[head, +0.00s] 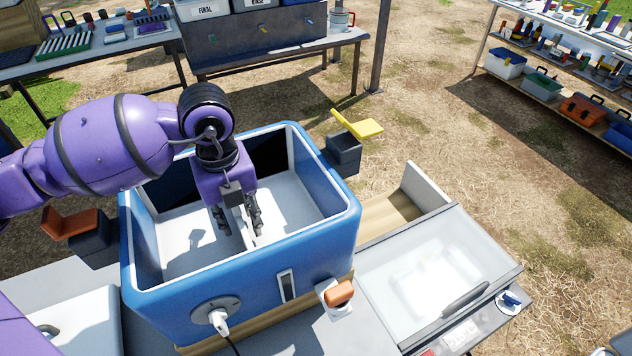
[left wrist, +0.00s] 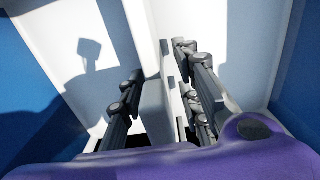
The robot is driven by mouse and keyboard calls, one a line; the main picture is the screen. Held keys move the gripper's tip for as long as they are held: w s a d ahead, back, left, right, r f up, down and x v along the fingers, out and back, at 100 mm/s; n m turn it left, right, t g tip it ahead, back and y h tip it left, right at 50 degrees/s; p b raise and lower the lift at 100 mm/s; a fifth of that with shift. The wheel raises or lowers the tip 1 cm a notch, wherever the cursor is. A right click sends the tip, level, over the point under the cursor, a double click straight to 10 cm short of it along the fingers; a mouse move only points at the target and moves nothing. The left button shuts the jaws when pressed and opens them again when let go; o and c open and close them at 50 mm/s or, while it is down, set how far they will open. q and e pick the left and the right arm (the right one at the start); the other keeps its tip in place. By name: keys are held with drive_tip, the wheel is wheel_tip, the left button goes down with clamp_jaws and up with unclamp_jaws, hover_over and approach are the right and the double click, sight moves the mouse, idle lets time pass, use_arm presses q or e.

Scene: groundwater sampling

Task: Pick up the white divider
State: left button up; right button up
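The white divider (left wrist: 142,40) is a thin upright panel inside the blue cooler (head: 341,217), seen edge-on from above in the left wrist view. In the head view it is mostly hidden by my left gripper (head: 239,218), which reaches down into the open cooler. In the left wrist view my left gripper (left wrist: 160,92) has its dark fingers apart, one on each side of the divider. A gap shows between the divider and the right-hand finger; contact on the other side is hard to tell. My right gripper is not in view.
Orange-handled latches (head: 339,293) and a yellow-handled one (head: 358,126) stick out around the cooler. A clear-lidded box (head: 440,260) stands to its right. A grey table with bins (head: 265,45) is behind, and loaded shelves (head: 560,60) stand at far right.

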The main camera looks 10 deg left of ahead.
use_arm(q)
clamp_jaws()
idle(0.3)
